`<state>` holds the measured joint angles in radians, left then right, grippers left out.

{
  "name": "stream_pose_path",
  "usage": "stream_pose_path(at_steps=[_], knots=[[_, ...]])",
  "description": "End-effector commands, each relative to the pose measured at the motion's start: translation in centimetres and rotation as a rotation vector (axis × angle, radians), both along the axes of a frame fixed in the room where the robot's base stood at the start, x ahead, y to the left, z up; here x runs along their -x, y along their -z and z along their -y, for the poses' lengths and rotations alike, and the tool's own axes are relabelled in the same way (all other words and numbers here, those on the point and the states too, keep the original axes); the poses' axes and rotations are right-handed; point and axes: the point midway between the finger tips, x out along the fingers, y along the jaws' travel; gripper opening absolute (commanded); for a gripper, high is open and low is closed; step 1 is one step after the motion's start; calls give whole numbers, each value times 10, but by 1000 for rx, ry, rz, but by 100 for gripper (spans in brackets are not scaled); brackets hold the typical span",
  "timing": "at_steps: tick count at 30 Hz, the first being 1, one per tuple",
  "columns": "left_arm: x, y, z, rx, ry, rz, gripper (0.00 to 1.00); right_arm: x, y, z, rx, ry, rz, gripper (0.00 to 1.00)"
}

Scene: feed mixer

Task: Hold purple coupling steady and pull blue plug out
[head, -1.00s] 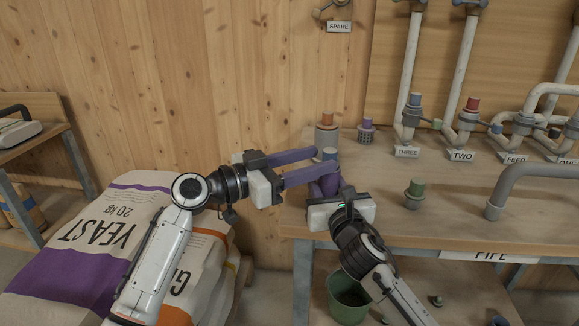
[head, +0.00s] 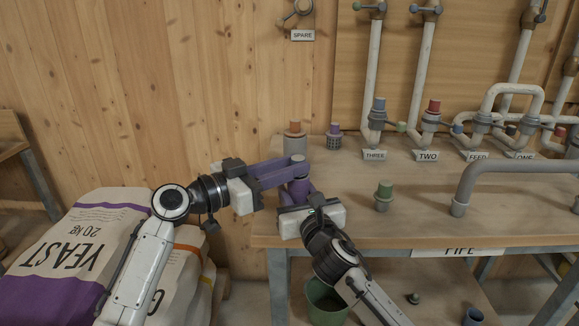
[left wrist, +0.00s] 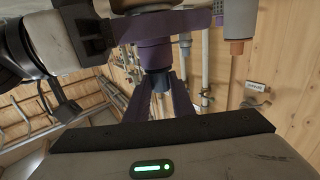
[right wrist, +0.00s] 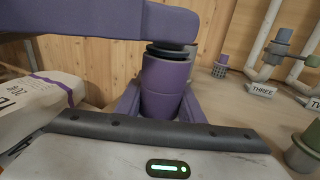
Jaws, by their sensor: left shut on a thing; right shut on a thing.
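The purple coupling (head: 299,188) stands upright near the bench's left end; it also shows in the right wrist view (right wrist: 165,85). My right gripper (head: 300,193) is shut around it low down, one finger on each side. The blue plug (head: 298,158) sits above the coupling. My left gripper (head: 294,166) comes in from the left with long purple fingers and is shut on the plug. The left wrist view shows the blue plug (left wrist: 157,84) between these fingers. In the right wrist view, the left finger hides most of the plug, and dark rings show at the coupling's top.
An orange-topped grey fitting (head: 295,140) stands close behind the grippers, beside a small purple fitting (head: 334,137). A green-topped fitting (head: 383,196) stands to the right. Labelled pipes line the back. A green bucket (head: 326,305) is below, and yeast sacks (head: 80,240) lie left.

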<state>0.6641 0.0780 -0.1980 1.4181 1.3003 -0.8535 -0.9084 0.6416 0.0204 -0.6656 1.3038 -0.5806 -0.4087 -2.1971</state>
Motion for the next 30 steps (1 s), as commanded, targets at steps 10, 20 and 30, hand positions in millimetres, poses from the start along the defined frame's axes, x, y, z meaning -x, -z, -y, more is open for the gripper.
stream_pose_path(at_steps=[10, 20, 30], knots=[[0, -7, -1, 0, -1, 3, 0, 0, 1, 0, 1, 1, -2, 6], [0, -17, -1, 0, 0, 3, 0, 0, 1, 1, 1, 1, -2, 6], [0, -25, -1, 0, 0, 2, 0, 0, 1, 1, 1, 1, -2, 6]])
